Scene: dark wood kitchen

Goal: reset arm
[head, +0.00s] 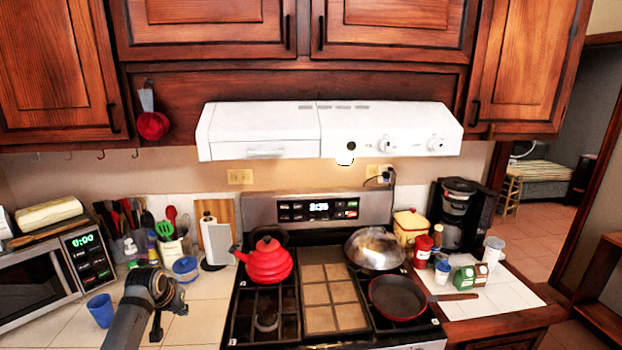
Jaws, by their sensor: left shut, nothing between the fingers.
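My left arm comes in from the bottom left, over the tiled counter left of the stove. My left gripper (156,328) shows small and dark beside the arm link, pointing down, shut and empty. It is apart from the blue cup (101,310) to its left and from the stove to its right. My right gripper is not in view.
The stove holds a red kettle (267,262), a metal lid or bowl (375,248) and a frying pan (397,297). Jars and a coffee maker (459,215) stand right.

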